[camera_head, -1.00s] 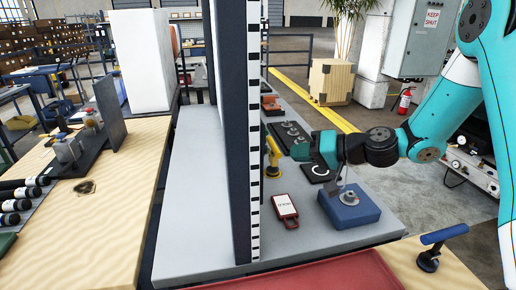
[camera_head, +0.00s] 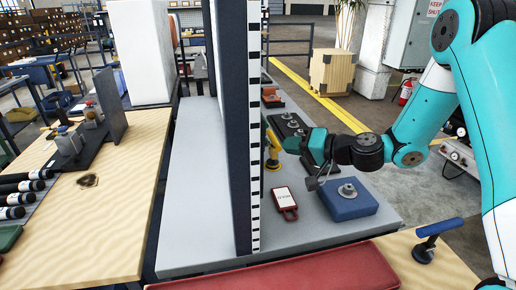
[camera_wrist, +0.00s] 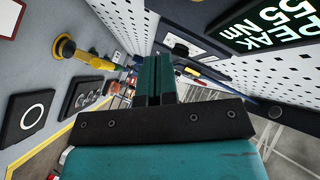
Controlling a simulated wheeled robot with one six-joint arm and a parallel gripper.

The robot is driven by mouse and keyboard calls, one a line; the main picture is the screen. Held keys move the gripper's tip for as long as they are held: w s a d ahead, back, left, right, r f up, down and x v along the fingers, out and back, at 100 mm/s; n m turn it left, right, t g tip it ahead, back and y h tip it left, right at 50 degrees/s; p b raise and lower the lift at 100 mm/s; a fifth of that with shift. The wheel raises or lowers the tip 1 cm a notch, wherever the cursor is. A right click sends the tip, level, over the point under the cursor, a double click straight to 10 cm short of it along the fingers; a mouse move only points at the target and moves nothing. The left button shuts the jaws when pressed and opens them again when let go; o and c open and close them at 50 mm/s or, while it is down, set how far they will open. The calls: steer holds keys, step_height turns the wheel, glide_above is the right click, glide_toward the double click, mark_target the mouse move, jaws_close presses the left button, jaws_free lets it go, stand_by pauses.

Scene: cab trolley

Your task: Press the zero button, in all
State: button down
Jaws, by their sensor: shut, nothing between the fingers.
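A black square pad with a white ring like a zero (camera_wrist: 31,117) lies at the left of the wrist view, on the grey bench top. Another black pad with several round parts (camera_wrist: 89,94) is beside it. My gripper (camera_wrist: 156,62) is shut and empty, apart from both pads in the wrist view. In the head view my gripper (camera_head: 291,144) is above the bench beside the tall panel, and my arm largely hides the ringed pad. A display reading "PEAK 55 Nm" (camera_wrist: 276,22) is at the upper right of the wrist view.
A yellow tool with a round end (camera_head: 272,152) stands close to my gripper. A blue block with a metal boss (camera_head: 352,208) and a red tag (camera_head: 285,201) lie nearer on the bench. A tall dark panel (camera_head: 230,130) with a striped edge rises at left.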

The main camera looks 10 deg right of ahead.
steer(key=shift+a, duration=2.15)
stand_by(0.4)
steer(key=shift+a, duration=0.45)
steer(key=shift+a, duration=0.5)
stand_by(0.5)
stand_by(0.3)
steer(key=shift+d+b, duration=0.65)
steer(key=shift+d, duration=0.3)
steer(key=shift+d+b, duration=0.75)
steer(key=shift+d, duration=1.75)
